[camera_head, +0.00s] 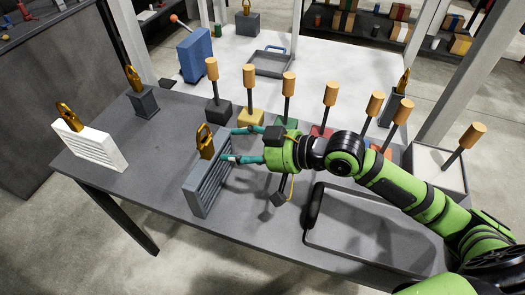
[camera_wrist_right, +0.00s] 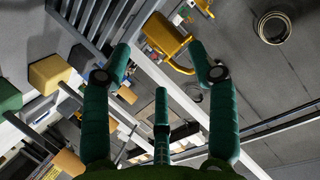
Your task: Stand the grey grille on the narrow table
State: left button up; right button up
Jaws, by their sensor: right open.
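The grey grille (camera_head: 196,192), a slatted panel with a brass handle (camera_head: 205,137) on top, stands upright on the grey table (camera_head: 150,183). My right gripper (camera_head: 234,145) is open, its teal fingers just right of the handle, pointing towards it. In the right wrist view, the open fingers (camera_wrist_right: 162,52) show nothing between them that is held; the yellow handle (camera_wrist_right: 166,36) shows just past the fingertips and the grille's slats (camera_wrist_right: 100,18) at upper left. Which surface is the narrow table, I cannot tell. My left gripper is not in view.
A white grille (camera_head: 90,147) stands at the table's left end, near a dark block (camera_head: 144,101) with a brass handle. Several wooden-topped posts on coloured blocks (camera_head: 250,115) line the back edge. A tray (camera_head: 365,235) lies at front right. A blue block (camera_head: 194,56) stands behind.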

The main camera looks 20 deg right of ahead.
jog(key=b+v, duration=0.1)
jog(key=v, duration=0.5)
jog(key=shift+s+d+b, duration=0.25)
jog(key=shift+s+b, duration=0.1)
jog(key=shift+r, duration=0.15)
dwell(0.9)
